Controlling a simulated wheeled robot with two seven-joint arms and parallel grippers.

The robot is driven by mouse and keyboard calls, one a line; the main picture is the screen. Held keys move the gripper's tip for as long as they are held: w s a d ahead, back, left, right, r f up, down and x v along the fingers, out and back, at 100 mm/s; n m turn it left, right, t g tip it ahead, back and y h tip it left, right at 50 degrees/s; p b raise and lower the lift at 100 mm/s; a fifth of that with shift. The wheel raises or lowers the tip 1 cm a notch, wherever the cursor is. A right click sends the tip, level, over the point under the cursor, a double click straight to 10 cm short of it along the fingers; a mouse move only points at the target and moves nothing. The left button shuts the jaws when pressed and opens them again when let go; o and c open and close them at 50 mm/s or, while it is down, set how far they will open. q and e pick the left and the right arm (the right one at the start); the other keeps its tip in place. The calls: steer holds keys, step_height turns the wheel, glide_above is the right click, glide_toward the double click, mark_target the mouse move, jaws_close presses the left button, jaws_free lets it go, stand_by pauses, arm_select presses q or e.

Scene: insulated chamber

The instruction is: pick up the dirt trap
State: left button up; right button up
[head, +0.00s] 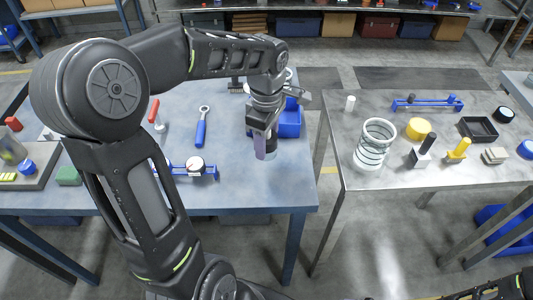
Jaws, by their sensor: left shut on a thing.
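My left gripper (265,140) is over the right part of the blue table, shut on a small dark grey part (271,154) at its fingertips. I take this part for the dirt trap, but it is small and mostly hidden by the fingers. I cannot tell whether it touches the table top. Only a bit of my right arm shows at the bottom right corner; its gripper is out of view.
The blue table (240,185) holds a blue bin (290,122) behind the gripper, a blue-handled wrench (201,127) and a blue fixture (207,173). A grey table (400,180) at right, across a gap, holds a clear coiled cylinder (375,144) and a yellow puck (418,128).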

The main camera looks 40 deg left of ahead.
arm_select(q)
step_height(320, 180, up, 4)
steer(key=shift+f, duration=0.25)
stand_by(0.5)
